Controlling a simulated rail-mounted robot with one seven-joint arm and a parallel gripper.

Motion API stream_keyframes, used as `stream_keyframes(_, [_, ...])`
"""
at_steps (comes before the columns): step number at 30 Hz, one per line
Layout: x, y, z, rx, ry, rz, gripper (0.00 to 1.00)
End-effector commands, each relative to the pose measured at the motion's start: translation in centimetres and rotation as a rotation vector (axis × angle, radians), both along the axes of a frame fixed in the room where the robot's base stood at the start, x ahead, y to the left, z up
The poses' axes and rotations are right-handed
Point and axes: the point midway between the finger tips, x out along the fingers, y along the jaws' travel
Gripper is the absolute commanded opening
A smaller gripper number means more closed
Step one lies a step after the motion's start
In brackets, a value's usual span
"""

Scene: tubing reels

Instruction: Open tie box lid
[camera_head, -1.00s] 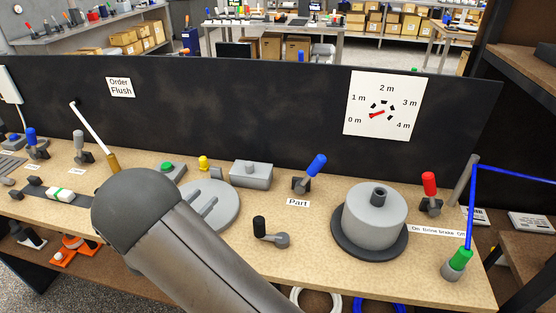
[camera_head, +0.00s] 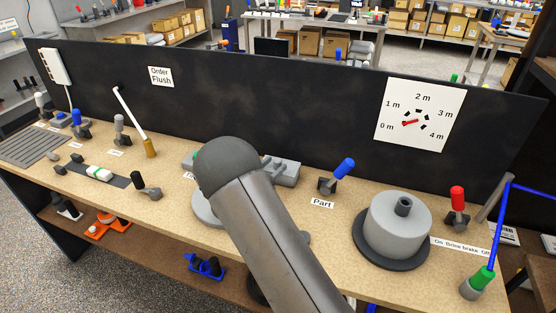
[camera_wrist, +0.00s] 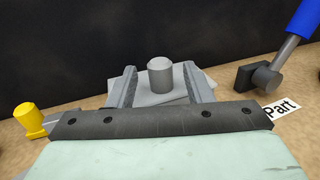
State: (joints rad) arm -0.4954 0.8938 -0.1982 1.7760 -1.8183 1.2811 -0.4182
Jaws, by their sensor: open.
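The tie box (camera_head: 287,174) is a small grey box at the back of the bench, partly hidden by my arm in the head view. In the wrist view, its grey lid (camera_wrist: 169,96) is on the box, with a short round knob (camera_wrist: 160,78) standing on top. My gripper (camera_wrist: 159,71) is open, with one finger on each side of the knob and a gap on both sides. I cannot tell how far the fingertips are from the lid. The head view hides my gripper behind my arm.
A blue-handled lever (camera_head: 341,172) by the "Part" label stands right of the box. A yellow knob (camera_wrist: 30,121) stands left of it in the wrist view. A dark panel (camera_head: 290,110) rises behind. A grey reel (camera_head: 397,222) stands farther right.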

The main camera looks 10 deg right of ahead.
Motion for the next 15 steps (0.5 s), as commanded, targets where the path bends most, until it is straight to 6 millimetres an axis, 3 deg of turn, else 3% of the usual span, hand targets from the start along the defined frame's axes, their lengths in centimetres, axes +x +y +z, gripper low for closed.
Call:
stream_keyframes(6, [1.6, -1.8, 0.1, -0.001, -0.001, 0.0, 0.46])
stream_keyframes(15, [1.9, -2.2, 0.0, -0.001, -0.001, 0.0, 0.46])
